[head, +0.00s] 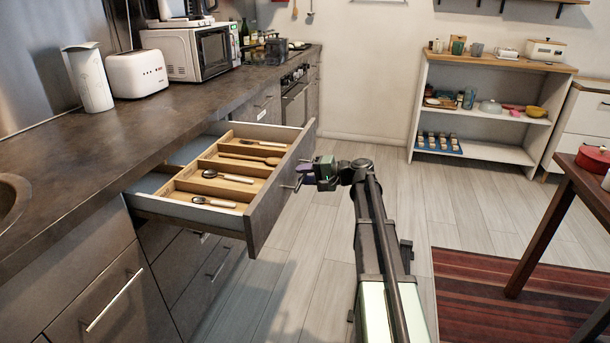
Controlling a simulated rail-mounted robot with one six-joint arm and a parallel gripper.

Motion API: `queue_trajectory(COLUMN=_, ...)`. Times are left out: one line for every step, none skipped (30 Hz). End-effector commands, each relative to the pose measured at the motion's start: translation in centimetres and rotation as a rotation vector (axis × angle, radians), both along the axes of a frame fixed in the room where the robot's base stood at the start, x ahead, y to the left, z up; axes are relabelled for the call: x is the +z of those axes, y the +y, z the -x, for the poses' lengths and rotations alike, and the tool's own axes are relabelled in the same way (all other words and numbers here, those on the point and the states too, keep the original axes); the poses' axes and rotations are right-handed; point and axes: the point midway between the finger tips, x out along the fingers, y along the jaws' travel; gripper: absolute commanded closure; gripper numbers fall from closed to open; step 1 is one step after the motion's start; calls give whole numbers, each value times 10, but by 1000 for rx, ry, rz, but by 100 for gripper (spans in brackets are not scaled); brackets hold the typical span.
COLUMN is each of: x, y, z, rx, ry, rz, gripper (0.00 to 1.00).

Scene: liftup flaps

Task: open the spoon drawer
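The spoon drawer (276,198) is pulled well out from under the dark counter. Inside it, a wooden divider tray (222,187) holds spoons (228,177) and a wooden utensil (250,158) in separate compartments. The drawer's metal handle (291,186) is on its grey front, partly hidden by my gripper. My gripper (308,171) is at the handle, just outside the drawer front. Its fingers are small and overlap the handle, so I cannot tell whether they are shut on it.
The counter (120,150) carries a kettle (88,77), a toaster (137,73) and a microwave (194,50). More closed drawers (100,305) lie below and beside. A white shelf (483,133) stands at the back right, a table (562,190) at right. Floor (290,290) beside the drawer is clear.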

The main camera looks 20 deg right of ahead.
Motion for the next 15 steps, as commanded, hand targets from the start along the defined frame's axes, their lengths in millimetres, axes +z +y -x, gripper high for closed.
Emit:
queue_trajectory(x=0, y=0, z=0, rx=0, ry=0, rz=0, gripper=65)
queue_trajectory(x=0, y=0, z=0, rx=0, ry=0, rz=0, gripper=63)
queue_trajectory(x=0, y=0, z=0, rx=-1, ry=0, rz=0, gripper=63)
queue_trajectory(x=0, y=0, z=0, rx=-1, ry=0, rz=0, gripper=63)
queue_trajectory(x=0, y=0, z=0, rx=-1, ry=0, rz=0, gripper=63)
queue_trajectory(x=0, y=0, z=0, rx=-1, ry=0, rz=0, gripper=63)
queue_trajectory(x=0, y=0, z=0, rx=-1, ry=0, rz=0, gripper=63)
queue_trajectory(x=0, y=0, z=0, rx=-1, ry=0, rz=0, gripper=63)
queue_trajectory(x=0, y=-1, z=0, rx=-1, ry=0, rz=0, gripper=63)
queue_trajectory(x=1, y=-2, z=1, rx=-1, ry=0, rz=0, gripper=63)
queue_trajectory(x=1, y=-3, z=2, rx=-2, ry=0, rz=0, gripper=63)
queue_trajectory(x=3, y=-7, z=5, rx=-2, ry=0, rz=0, gripper=63)
queue_trajectory(x=4, y=-10, z=8, rx=-3, ry=0, rz=0, gripper=63)
queue_trajectory(x=5, y=-14, z=11, rx=-4, ry=0, rz=0, gripper=63)
queue_trajectory(x=8, y=-21, z=17, rx=-4, ry=-1, rz=0, gripper=63)
